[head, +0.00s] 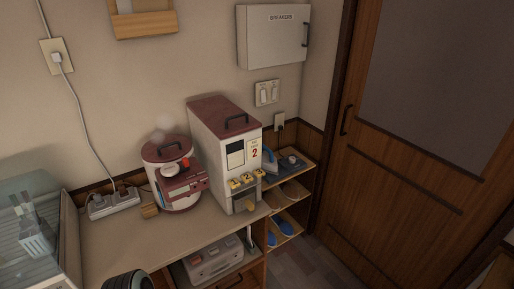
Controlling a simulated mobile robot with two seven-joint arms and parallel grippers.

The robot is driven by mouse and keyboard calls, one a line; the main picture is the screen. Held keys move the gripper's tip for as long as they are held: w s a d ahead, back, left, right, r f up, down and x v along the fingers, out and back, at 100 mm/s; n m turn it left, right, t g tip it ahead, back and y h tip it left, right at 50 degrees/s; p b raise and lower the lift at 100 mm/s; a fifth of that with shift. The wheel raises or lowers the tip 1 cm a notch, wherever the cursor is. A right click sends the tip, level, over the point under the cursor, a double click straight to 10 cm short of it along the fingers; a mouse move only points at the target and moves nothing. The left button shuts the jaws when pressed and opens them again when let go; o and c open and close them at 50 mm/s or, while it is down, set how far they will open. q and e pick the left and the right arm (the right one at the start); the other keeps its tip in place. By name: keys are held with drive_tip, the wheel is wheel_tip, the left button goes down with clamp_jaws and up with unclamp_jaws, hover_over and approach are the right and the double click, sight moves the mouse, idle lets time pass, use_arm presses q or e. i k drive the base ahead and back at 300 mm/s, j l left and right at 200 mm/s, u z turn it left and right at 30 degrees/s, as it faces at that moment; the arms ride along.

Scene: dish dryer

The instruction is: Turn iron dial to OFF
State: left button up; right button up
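A small blue and pale iron (270,162) is on the top of the low wooden shelf, just right of the tall white dispenser with a dark red lid. It looks upright or tilted. A dark blue flat piece lies beside it, with a small round grey part (291,160) on it that may be a dial. I cannot read any mark or setting there. The dispenser hides part of the iron's left side.
The white dispenser (222,150) stands close to the iron's left. A steaming red and white cooker (172,180) stands left of it. A power strip (114,202) and glass dish dryer (38,230) are further left. A wooden door (405,150) is at right. Bare floor (312,262) shows before the shelf.

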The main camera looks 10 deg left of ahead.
sight(291, 160)
drive_tip(key=i+l+u, duration=0.15)
drive_tip(key=i+u, duration=0.2)
drive_tip(key=i+l+u, duration=0.5)
drive_tip(key=u, duration=0.15)
